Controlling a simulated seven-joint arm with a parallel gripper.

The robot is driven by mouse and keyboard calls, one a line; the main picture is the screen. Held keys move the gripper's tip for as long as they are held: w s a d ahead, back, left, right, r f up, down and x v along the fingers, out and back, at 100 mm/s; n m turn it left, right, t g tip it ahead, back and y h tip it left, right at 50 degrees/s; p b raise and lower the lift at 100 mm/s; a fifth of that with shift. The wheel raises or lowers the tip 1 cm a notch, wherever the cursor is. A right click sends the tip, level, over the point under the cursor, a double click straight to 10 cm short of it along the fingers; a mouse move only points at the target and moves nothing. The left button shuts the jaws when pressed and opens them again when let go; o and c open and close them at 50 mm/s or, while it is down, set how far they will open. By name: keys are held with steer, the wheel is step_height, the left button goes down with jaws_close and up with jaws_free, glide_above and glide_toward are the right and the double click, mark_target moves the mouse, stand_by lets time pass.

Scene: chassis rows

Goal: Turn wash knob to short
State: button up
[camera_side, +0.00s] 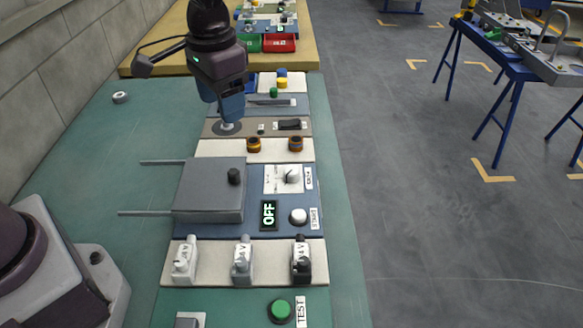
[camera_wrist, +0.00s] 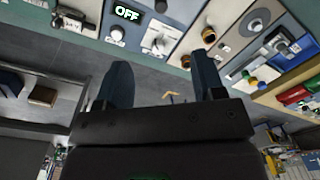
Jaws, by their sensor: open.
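The knob (camera_side: 291,176), pale with a dark pointer, sits on a white dial plate on the blue panel (camera_side: 256,226). A small label beside it is too small to read surely, and so is its setting. In the wrist view the knob (camera_wrist: 157,44) shows on its white plate beyond the fingers. My gripper (camera_side: 230,116) is above the grey-brown panel, behind and left of the knob and apart from it. In the wrist view my gripper (camera_wrist: 159,65) has its two blue fingers spread with nothing between them.
An "OFF" display (camera_side: 269,214) and white round button (camera_side: 298,216) are in front of the knob. A grey box (camera_side: 212,192) with a black knob and rods stands to the left. Two orange-brown knobs (camera_side: 254,145) (camera_side: 295,144) stand behind. Switches (camera_side: 242,262) and a green button (camera_side: 281,310) are nearer.

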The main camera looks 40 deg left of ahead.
steer(key=g, duration=0.1)
glide_above(292, 170)
steer(key=s, duration=0.3)
step_height(292, 170, down, 9)
steer(key=w, duration=0.3)
steer(key=shift+t, duration=0.4)
step_height(292, 170, down, 12)
steer(key=shift+r, duration=0.1)
steer(key=c, duration=0.9)
